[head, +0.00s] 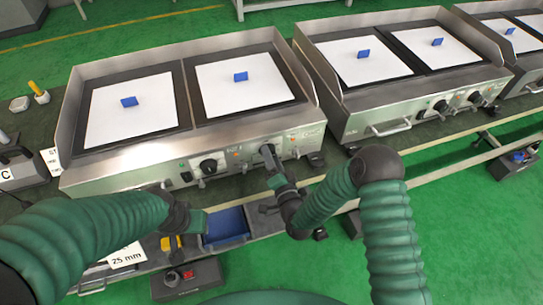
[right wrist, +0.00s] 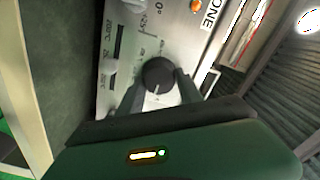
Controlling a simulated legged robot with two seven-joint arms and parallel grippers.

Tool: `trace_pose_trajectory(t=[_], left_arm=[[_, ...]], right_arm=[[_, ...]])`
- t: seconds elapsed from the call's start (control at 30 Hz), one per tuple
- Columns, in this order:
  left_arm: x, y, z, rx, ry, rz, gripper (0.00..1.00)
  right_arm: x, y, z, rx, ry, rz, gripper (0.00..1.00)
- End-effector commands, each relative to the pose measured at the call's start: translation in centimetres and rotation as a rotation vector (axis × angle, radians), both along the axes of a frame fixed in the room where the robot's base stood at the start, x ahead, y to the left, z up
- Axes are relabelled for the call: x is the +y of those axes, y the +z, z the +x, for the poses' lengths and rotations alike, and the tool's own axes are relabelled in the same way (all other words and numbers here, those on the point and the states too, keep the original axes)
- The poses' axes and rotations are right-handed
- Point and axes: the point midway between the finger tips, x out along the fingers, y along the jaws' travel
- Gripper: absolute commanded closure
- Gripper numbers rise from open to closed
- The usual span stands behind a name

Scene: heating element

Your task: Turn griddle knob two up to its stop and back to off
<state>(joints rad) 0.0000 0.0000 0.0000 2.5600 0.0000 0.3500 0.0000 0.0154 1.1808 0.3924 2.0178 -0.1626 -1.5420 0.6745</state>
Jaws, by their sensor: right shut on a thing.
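The near griddle (head: 160,165) has two knobs on its front panel. The left knob (head: 208,166) is black and free. My right gripper (head: 270,158) is at the right knob, taken as knob two, and mostly hides it in the head view. In the right wrist view the round black knob (right wrist: 158,74) sits between the two fingers of my right gripper (right wrist: 158,90), which is shut on it. A pale mark shows on the knob; its exact setting is hard to read. My left gripper (head: 190,220) hangs in front of the griddle, away from the knobs; its jaws are unclear.
Blue blocks (head: 129,102) stand on white sheets (head: 130,120) over the griddle plates. A second griddle (head: 375,120) stands to the right. A blue tray (head: 226,225) lies below the panel. A dark box (head: 187,282) with a red button is on the lower level.

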Motion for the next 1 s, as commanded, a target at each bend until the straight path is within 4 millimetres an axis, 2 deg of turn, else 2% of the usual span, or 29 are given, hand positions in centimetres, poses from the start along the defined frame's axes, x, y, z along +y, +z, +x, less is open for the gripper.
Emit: trace_pose_trajectory(t=[1.0], left_arm=[[0.00, -0.52, 0.00, 0.000, 0.000, 0.000, 0.60]], right_arm=[[0.35, -0.65, -0.37, -0.283, 0.011, -0.922, 0.98]])
